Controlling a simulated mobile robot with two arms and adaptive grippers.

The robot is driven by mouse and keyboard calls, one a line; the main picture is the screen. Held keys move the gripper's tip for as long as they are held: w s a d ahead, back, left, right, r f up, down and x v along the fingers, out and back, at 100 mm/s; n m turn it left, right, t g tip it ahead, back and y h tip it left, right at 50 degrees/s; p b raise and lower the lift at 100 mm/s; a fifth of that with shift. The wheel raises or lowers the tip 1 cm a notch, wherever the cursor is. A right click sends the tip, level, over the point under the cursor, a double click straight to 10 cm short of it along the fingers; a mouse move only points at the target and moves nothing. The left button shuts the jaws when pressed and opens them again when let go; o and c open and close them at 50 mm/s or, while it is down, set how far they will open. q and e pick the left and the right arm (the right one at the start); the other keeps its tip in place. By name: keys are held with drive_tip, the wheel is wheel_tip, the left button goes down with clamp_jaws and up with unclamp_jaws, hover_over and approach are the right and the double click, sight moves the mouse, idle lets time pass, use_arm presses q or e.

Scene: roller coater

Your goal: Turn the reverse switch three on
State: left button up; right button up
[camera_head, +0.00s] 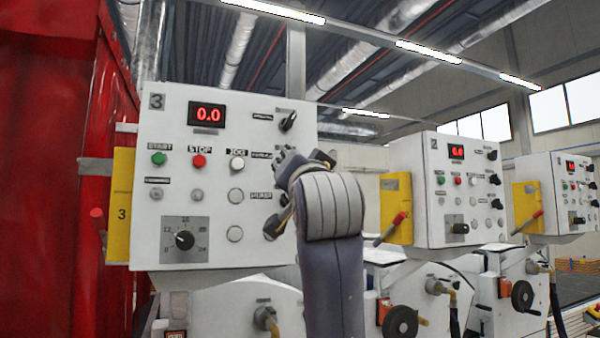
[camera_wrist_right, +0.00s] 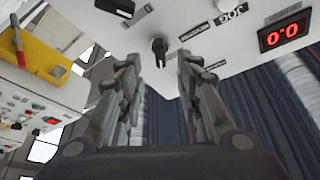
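Panel 3 (camera_head: 215,90) is a white box at the left with a red 0.0 display. A black rotary switch (camera_head: 288,121) is at its top right, its handle slanted; its label is too small to read surely. My right gripper (camera_head: 300,160) is in front of the panel's right side, just below this switch, and hides other controls. In the right wrist view the gripper (camera_wrist_right: 160,65) is open and empty, with a black switch (camera_wrist_right: 159,45) showing between and beyond its fingertips. Contact cannot be told. My left gripper is not in view.
More black knobs (camera_wrist_right: 115,8) sit close by on the same panel. A yellow plate (camera_head: 122,200) marked 3 is on its left side. Panel 2 (camera_head: 430,200) and a further panel (camera_head: 550,170) stand to the right. A red structure (camera_head: 60,150) borders the left.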

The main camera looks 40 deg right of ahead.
drive_tip(key=shift+v, duration=2.7)
